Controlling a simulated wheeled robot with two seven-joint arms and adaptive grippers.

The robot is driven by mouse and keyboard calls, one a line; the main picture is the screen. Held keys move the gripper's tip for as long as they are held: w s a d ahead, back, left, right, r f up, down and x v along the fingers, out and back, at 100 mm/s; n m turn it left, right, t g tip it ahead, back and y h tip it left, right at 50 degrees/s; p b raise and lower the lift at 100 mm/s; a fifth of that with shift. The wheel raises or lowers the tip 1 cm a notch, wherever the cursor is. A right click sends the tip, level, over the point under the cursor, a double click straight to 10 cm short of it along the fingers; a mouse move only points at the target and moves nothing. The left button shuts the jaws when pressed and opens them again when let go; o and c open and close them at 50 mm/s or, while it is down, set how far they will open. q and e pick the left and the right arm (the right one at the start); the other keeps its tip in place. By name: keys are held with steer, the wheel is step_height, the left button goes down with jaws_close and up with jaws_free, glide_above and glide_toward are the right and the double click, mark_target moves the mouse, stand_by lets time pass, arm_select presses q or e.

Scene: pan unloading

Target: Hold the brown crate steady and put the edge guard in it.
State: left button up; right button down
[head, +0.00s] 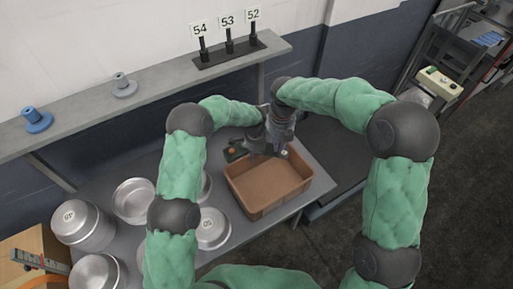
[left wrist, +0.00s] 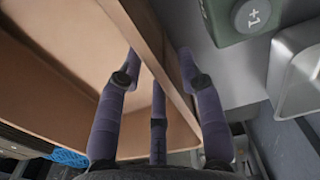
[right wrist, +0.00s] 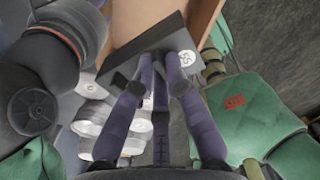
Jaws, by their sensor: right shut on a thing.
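The brown crate (head: 262,209) stands on the grey table in the head view, its inside showing no contents. My left gripper (left wrist: 160,62) is at the crate's far wall, with fingers on both sides of the wall (left wrist: 172,75); they look apart from it. My right gripper (right wrist: 163,68) is shut on a dark grey block with a white label, which looks like the edge guard (right wrist: 125,62). In the head view the edge guard is a small dark shape (head: 281,153) over the crate's far part, mostly hidden by the gripper. The crate (right wrist: 203,18) shows behind it in the right wrist view.
Several metal pans (head: 133,199) stand left of the crate. A dark green box (left wrist: 232,20) lies just outside the crate's far wall. A shelf (head: 90,113) with numbered posts (head: 228,42) runs behind. The table edge is close on the crate's right.

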arm_select(q)
glide_above(255, 167)
steer(key=shift+d+f, duration=0.1)
steer(key=shift+f, duration=2.4)
jaws_close()
